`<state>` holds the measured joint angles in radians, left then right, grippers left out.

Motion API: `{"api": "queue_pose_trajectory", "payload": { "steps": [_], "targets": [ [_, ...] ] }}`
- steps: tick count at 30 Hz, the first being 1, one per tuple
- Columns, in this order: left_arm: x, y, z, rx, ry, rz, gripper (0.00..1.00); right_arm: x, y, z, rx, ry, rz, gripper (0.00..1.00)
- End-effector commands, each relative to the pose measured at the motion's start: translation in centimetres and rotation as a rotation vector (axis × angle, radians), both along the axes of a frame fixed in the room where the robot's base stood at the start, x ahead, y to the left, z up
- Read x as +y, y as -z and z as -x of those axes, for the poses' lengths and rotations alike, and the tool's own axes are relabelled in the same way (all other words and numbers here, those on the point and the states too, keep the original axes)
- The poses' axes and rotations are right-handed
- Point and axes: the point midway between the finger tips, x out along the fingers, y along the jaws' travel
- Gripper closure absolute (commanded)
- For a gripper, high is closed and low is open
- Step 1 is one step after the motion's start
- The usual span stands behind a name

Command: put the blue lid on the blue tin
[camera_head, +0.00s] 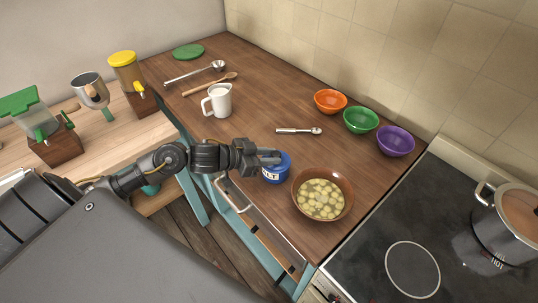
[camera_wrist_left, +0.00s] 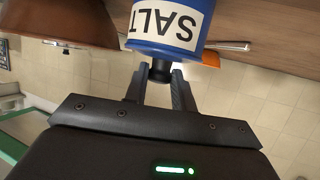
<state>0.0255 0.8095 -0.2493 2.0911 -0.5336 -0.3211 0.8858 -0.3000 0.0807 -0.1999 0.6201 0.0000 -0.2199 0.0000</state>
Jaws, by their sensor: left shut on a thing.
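The blue tin (camera_head: 275,175) with a white SALT label stands upright on the wooden counter, near its front edge. It shows upside down in the left wrist view (camera_wrist_left: 172,22). My left gripper (camera_head: 270,156) is at the top of the tin. Its fingers (camera_wrist_left: 160,88) are shut on the dark knob of the blue lid (camera_wrist_left: 160,52). The lid's blue band lies against the tin's top, with no clear gap in the wrist view. I cannot tell if it is fully seated. My right gripper is out of view.
A brown bowl of soup (camera_head: 323,196) stands close right of the tin. A measuring spoon (camera_head: 299,131), white mug (camera_head: 217,100) and orange bowl (camera_head: 330,101), green bowl (camera_head: 361,120) and purple bowl (camera_head: 396,141) stand farther back. The stove (camera_head: 410,268) is at right.

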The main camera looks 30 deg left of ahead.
Motion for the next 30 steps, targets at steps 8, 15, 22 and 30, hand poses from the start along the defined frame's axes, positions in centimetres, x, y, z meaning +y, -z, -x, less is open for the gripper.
{"api": "queue_pose_trajectory", "payload": {
  "steps": [8, 15, 22, 30],
  "targets": [
    [0.0, 0.1, 0.0, 0.0, 0.0, 0.0, 0.49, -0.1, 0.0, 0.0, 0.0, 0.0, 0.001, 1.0],
    [0.0, 0.1, 0.0, 0.0, 0.0, 0.0, 0.49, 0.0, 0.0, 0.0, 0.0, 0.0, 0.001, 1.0],
    [1.4, -0.5, 1.7, 0.0, 0.001, -0.005, 0.49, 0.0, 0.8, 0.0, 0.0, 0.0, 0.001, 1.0],
    [4.4, -2.4, 5.7, 0.003, 0.001, -0.006, 0.49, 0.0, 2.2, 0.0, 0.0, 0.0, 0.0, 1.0]
  ]
}}
